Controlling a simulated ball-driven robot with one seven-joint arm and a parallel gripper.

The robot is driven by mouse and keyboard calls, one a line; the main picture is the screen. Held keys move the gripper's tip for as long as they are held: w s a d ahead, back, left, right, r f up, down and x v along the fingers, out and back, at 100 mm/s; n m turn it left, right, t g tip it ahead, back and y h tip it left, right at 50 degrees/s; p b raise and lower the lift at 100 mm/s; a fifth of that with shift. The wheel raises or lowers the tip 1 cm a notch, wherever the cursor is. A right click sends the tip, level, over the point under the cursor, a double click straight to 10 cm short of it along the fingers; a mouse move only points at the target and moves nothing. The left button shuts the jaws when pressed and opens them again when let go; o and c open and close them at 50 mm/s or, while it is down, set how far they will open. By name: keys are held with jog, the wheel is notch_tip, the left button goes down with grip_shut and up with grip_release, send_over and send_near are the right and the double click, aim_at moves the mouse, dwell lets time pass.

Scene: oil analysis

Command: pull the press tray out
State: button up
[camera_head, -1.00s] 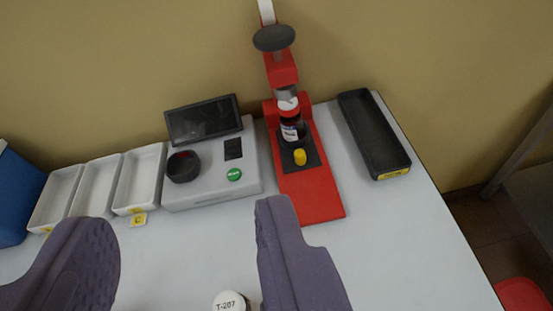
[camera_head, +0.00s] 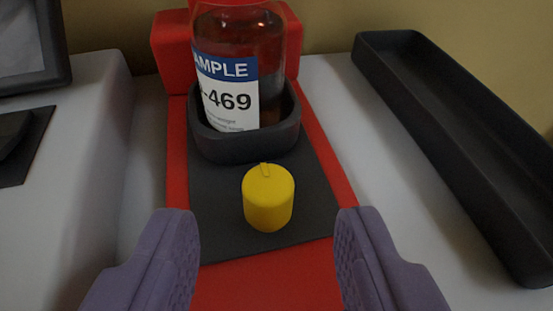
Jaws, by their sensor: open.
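The press tray (camera_head: 225,210) is a flat dark plate lying on the red press base (camera_head: 262,283). A yellow knob (camera_head: 268,198) stands up from its near part. A dark cup (camera_head: 247,143) on its far part holds a sample bottle (camera_head: 245,75) with dark reddish contents and a label reading "AMPLE" and "-469". My gripper (camera_head: 262,235) is open, with one purple finger on each side of the knob and nearer to me. Neither finger appears to touch the knob.
A long black tray (camera_head: 460,130) lies on the white table to the right. A grey instrument (camera_head: 65,180) with a dark screen (camera_head: 30,45) stands close on the left. Bare table shows between the press and the black tray.

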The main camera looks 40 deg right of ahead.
aim_at(268, 194)
jog(key=x, duration=0.3)
jog(key=shift+w+d+f+b, duration=0.1)
jog(key=shift+w+d+b, duration=0.05)
jog(key=shift+b, duration=0.2)
